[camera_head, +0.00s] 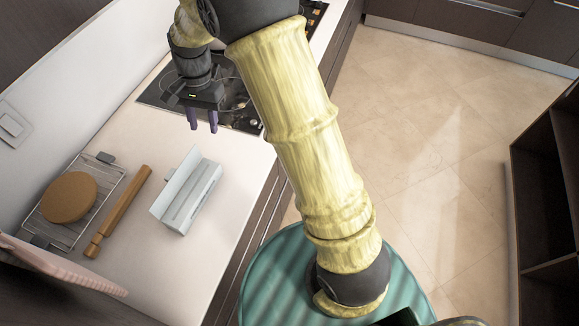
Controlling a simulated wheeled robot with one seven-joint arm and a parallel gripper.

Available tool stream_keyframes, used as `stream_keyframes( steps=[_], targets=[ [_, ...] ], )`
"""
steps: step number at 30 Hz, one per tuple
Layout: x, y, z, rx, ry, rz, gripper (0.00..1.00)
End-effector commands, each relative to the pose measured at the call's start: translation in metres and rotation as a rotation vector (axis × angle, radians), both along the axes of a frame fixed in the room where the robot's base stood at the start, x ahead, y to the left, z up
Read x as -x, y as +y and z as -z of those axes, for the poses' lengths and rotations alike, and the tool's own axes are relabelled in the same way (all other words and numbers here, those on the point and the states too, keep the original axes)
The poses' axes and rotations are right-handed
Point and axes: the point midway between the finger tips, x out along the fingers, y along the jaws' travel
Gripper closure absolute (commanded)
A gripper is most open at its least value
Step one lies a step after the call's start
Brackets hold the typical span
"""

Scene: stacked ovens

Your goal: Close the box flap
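A white box (190,203) sits on the pale counter, left of my arm. It is long and narrow, and a flap (180,172) stands raised along its left side, so the inside shows. My gripper (203,119) hangs above the counter, beyond the box and near the cooktop. Its two purple-grey fingers point down and are apart, with nothing visible between them. It does not touch the box.
A wooden rolling pin (119,211) lies left of the box. Beyond it is a wire rack (92,172) with a round brown item (69,196). A dark cooktop (235,108) is behind my gripper. Clear counter (170,275) lies in front of the box.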

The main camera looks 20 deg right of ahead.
Motion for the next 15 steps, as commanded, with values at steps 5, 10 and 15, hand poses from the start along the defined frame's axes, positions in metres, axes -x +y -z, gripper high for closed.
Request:
stream_keyframes(
  steps=[5, 10, 15],
  targets=[
    [0.013, -0.028, 0.005, 0.005, -0.061, -0.056, 0.62],
    [0.026, -0.051, 0.009, 0.014, -0.118, -0.117, 0.62],
    [0.042, -0.073, 0.014, 0.026, -0.17, -0.177, 0.62]
  ],
)
